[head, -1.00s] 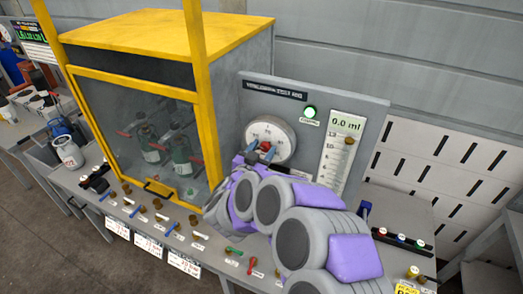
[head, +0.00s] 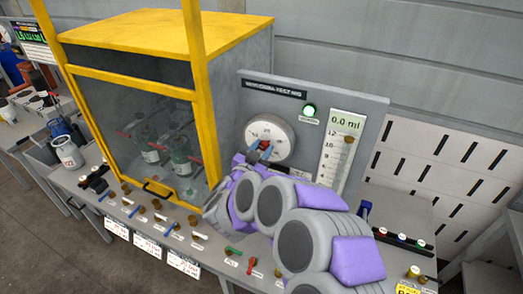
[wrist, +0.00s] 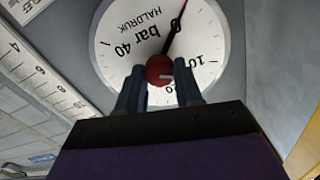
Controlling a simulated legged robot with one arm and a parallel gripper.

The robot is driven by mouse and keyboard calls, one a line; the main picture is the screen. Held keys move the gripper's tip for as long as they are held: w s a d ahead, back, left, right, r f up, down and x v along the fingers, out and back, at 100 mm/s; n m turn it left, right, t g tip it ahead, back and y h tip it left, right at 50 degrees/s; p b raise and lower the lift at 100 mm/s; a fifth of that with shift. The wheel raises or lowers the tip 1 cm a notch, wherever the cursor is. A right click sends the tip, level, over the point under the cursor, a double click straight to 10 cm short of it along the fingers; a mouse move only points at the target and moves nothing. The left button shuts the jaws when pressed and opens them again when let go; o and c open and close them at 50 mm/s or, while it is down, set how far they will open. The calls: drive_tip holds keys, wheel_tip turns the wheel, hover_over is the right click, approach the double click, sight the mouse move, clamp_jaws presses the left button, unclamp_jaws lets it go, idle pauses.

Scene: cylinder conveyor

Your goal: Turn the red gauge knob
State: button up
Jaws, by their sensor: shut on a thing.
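The round white gauge (head: 278,136) is on the upright grey panel, right of the yellow-framed cabinet. The wrist view shows its dial (wrist: 135,35) upside down, marked "bar", with a thin red and dark needle. The red gauge knob (wrist: 159,69) sits at the lower middle of the dial. It also shows small in the head view (head: 265,145). My gripper (wrist: 160,85) is shut on the knob, one dark finger on each side. In the head view my gripper (head: 259,150) reaches the gauge from the lower right. My purple and grey arm hides the panel's lower part.
A yellow-framed cabinet (head: 150,85) with a clear front stands close left of my arm. A scale reading 0.0 ml (head: 338,150) and a lit green lamp (head: 309,110) are right of the gauge. Small valves (head: 171,229) line the bench front.

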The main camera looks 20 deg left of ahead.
drive_tip(key=o, duration=1)
drive_tip(key=shift+a, duration=0.1)
drive_tip(key=shift+o, duration=0.2)
drive_tip(key=shift+s, duration=0.1)
drive_tip(key=s+a, duration=0.1)
drive_tip(key=s, duration=1.6)
drive_tip(key=shift+a+p, duration=0.25)
drive_tip(key=shift+p, duration=0.1)
drive_tip(key=shift+f, duration=0.1)
